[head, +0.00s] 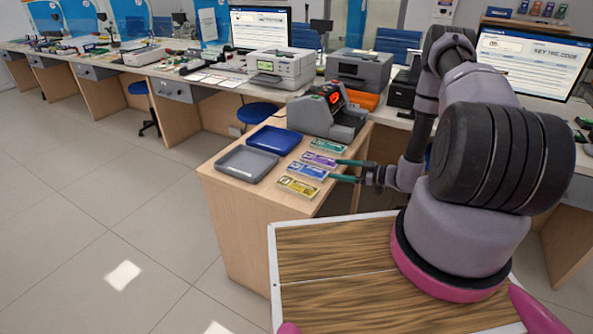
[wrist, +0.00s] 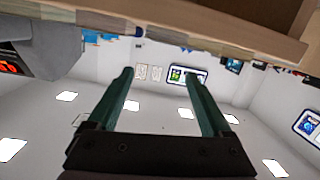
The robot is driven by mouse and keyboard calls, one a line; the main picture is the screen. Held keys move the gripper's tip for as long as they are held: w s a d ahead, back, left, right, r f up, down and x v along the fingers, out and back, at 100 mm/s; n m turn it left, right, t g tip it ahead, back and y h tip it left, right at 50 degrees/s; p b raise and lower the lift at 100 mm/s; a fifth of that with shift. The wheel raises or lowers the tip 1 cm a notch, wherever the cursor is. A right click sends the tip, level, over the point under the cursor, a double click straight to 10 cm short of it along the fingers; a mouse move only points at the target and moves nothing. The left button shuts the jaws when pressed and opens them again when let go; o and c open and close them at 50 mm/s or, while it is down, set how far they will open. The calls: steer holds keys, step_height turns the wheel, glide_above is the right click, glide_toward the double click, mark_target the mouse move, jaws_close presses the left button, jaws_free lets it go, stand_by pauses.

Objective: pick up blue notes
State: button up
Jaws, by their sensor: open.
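The blue notes (head: 308,170) lie flat as a bundle on the wooden counter, between the purple notes (head: 319,160) and the yellow notes (head: 298,186). My gripper (head: 338,170) is open, its two green fingers pointing left at the right ends of the notes, apart from the blue bundle as far as I can tell. In the wrist view my gripper (wrist: 158,75) shows both fingers wide apart with nothing between them. The blue notes cannot be made out clearly there.
Green notes (head: 328,146) lie behind the purple ones. A grey tray (head: 246,164) and a blue tray (head: 273,139) are to the left. A grey counting machine (head: 331,116) with a red display stands behind. The counter's edge (wrist: 220,35) crosses the top of the wrist view.

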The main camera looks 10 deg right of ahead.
mark_target(310, 170)
steer(key=w+a+f, duration=0.1)
steer(key=w+a, duration=0.1)
steer(key=a, duration=0.1)
steer(key=w+a+f+m, duration=0.1)
steer(key=w+a, duration=0.1)
steer(key=a, duration=0.1)
steer(key=w+a+f+m, duration=0.1)
steer(key=w+a+f, duration=0.1)
steer(key=a, duration=0.1)
steer(key=shift+w+f+t, duration=0.1)
steer(key=shift+t, duration=0.3)
steer(key=c, duration=1)
